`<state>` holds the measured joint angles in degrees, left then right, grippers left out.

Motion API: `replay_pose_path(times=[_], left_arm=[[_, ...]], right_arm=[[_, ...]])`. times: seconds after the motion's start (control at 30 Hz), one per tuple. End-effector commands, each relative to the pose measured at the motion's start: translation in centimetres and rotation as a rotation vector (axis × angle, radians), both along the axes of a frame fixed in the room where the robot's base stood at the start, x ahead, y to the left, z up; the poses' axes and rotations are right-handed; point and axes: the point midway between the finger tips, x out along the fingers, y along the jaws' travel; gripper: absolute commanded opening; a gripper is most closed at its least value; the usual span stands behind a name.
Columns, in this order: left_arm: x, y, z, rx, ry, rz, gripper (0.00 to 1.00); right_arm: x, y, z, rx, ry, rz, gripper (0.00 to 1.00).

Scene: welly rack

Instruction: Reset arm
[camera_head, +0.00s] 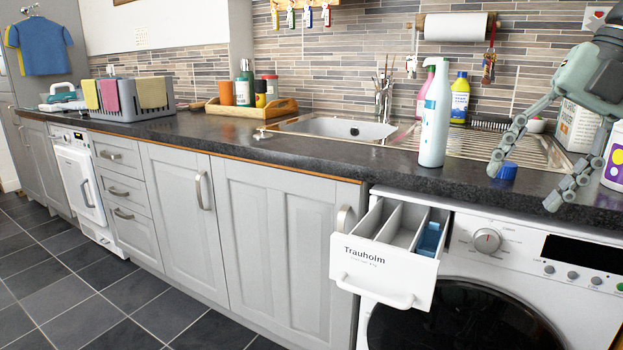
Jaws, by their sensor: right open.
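My right gripper (522,187) comes in at the upper right over the dark worktop. Its two fingers are spread apart and hold nothing. A blue cap (507,171) lies on the worktop beside the left fingertip, in the gap between the fingers as seen here; I cannot tell if they touch. A tall white bottle (434,120) stands upright at the worktop's front edge, left of the gripper. My left gripper is not in view.
The washing machine's detergent drawer (387,272) is pulled out below the bottle, with a blue insert in its right compartment. A white tub (614,160) and a box (577,126) stand near my right arm. The sink (340,128) lies left of the bottle.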

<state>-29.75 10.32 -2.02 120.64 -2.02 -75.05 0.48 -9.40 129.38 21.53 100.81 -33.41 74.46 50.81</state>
Motion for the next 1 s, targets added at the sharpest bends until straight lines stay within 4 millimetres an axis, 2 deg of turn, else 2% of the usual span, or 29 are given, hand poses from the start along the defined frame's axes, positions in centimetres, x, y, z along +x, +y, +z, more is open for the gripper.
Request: replay_pose_path(times=[0.17,0.27,0.37,0.47,0.57,0.67,0.7,0.77,0.8,0.9,1.0], left_arm=[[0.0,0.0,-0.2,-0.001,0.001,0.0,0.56],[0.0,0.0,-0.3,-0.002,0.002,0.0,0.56],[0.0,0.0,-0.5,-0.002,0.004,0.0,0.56],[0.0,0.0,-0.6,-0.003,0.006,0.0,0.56],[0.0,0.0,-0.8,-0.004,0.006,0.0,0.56],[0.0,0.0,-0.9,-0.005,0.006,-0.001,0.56],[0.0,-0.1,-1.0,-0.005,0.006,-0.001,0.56],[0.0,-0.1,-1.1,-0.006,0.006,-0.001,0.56],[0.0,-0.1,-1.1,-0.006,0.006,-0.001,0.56],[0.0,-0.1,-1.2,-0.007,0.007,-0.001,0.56],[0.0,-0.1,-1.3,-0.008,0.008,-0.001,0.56]], right_arm=[[3.7,0.0,-2.4,0.304,-0.146,-0.068,0.59],[6.4,-0.9,-3.9,0.508,-0.259,-0.166,0.59],[9.3,-3.0,-5.9,0.716,-0.39,-0.332,0.59],[11.6,-6.4,-9.1,0.878,-0.505,-0.555,0.59],[12.6,-10.4,-13.8,0.983,-0.59,-0.823,0.59],[12.1,-14.1,-20.4,1.024,-0.628,-1.121,0.59],[11.5,-15.2,-23.1,1.022,-0.631,-1.233,0.59],[10.1,-16.3,-27.3,1.004,-0.619,-1.395,0.59],[9.1,-16.8,-30.1,0.986,-0.602,-1.498,0.59],[5.7,-16.8,-37.0,0.913,-0.531,-1.735,0.59],[1.7,-15.3,-43.4,0.814,-0.425,-1.938,0.59]])
